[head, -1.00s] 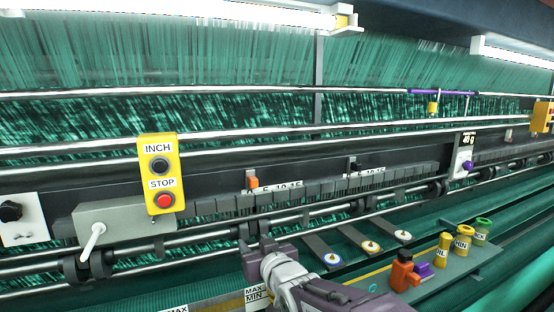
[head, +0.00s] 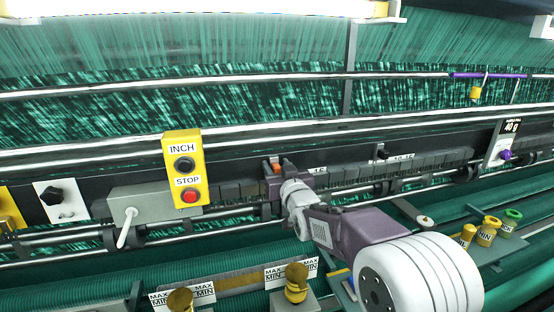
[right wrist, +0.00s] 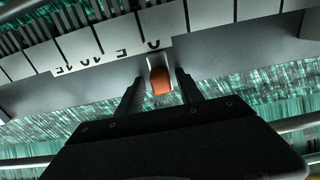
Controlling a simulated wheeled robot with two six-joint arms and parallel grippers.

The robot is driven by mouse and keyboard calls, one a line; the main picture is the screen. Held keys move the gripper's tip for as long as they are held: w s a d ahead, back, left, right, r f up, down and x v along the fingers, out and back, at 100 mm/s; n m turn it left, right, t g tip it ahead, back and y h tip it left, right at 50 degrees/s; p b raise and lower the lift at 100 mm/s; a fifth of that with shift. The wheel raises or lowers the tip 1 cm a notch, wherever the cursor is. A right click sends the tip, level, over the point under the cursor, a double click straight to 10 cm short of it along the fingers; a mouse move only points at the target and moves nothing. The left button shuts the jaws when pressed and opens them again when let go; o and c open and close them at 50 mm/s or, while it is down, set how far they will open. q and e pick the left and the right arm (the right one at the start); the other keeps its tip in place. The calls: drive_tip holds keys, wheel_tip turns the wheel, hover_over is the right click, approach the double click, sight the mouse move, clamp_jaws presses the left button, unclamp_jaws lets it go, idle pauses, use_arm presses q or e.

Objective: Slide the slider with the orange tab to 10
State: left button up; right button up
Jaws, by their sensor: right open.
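The slider's orange tab (head: 277,168) is on the dark rail in the middle of the head view. In the right wrist view the orange tab (right wrist: 161,80) stands beside the 0 mark of its white scale (right wrist: 110,45); the 5, 10 and 15 marks run off to the left there. My right gripper (head: 274,163) is at the tab in the head view. In the right wrist view my right gripper (right wrist: 160,88) is open, one finger on each side of the tab, with small gaps. My left gripper is out of view.
A second slider with a black tab (head: 381,151) is further right on the rail. The yellow INCH/STOP box (head: 184,168) and a grey box with a white lever (head: 127,228) are to the left. Round bars run below the rail. Yellow pots (head: 487,231) stand at the right.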

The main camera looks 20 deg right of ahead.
drive_tip(key=shift+s+a+r, duration=0.2)
drive_tip(key=shift+s+a, duration=0.15)
drive_tip(key=shift+s, duration=0.05)
drive_tip(key=shift+w+d+f, duration=0.15)
drive_tip(key=shift+w+d, duration=0.1)
drive_tip(key=shift+d, duration=0.05)
clamp_jaws()
drive_tip(key=shift+a, duration=0.1)
idle(0.7)
